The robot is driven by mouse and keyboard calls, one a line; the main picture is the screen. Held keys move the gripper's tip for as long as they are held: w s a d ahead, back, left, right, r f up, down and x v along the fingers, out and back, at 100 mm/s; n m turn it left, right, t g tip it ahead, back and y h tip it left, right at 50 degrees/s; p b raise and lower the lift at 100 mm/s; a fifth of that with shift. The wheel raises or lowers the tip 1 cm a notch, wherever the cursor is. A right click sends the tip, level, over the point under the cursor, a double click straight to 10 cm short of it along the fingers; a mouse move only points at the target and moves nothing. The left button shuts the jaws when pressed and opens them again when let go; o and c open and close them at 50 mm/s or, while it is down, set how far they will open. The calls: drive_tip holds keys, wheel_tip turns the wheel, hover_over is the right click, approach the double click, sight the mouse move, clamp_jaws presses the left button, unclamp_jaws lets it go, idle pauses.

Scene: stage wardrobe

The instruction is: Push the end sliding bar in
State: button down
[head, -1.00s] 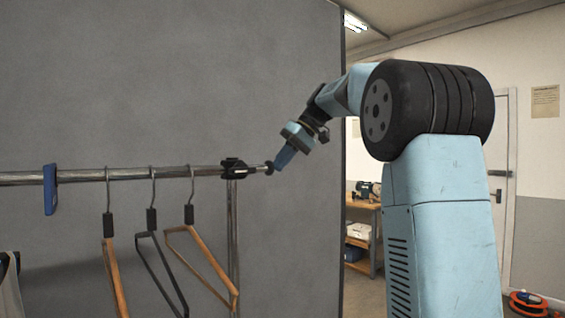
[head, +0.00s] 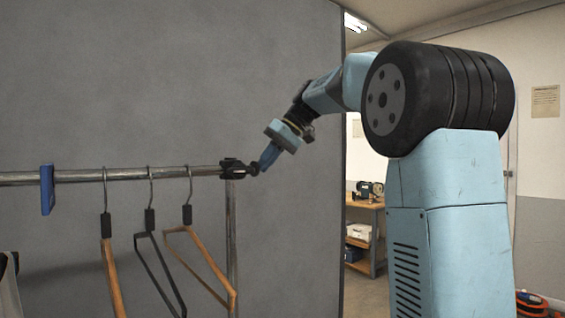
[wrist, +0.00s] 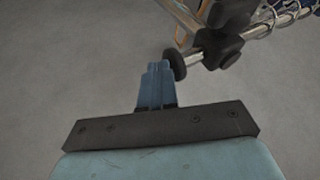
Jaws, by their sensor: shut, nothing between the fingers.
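The end sliding bar runs out of the black clamp (head: 232,168) at the right end of the clothes rail. Only a short stub of the bar (wrist: 194,57) shows between the clamp and its round black end knob (head: 255,169). In the wrist view the knob (wrist: 175,66) is beside my fingertips. My gripper (head: 266,163) is shut and empty, its blue fingers angled down to the knob from the right. In the wrist view the fingers (wrist: 157,72) lie together at the knob's outer face, touching it or very nearly so.
The chrome rail (head: 130,173) carries a blue marker (head: 47,189) and several hangers, including a wooden one (head: 205,262). An upright post (head: 232,240) stands below the clamp. A grey panel (head: 150,80) is behind. A shelf (head: 366,235) stands farther back.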

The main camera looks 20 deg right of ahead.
drive_tip(key=v, duration=1.3)
drive_tip(key=shift+d+r, duration=0.2)
drive_tip(key=shift+r, duration=0.1)
drive_tip(key=shift+s, duration=0.1)
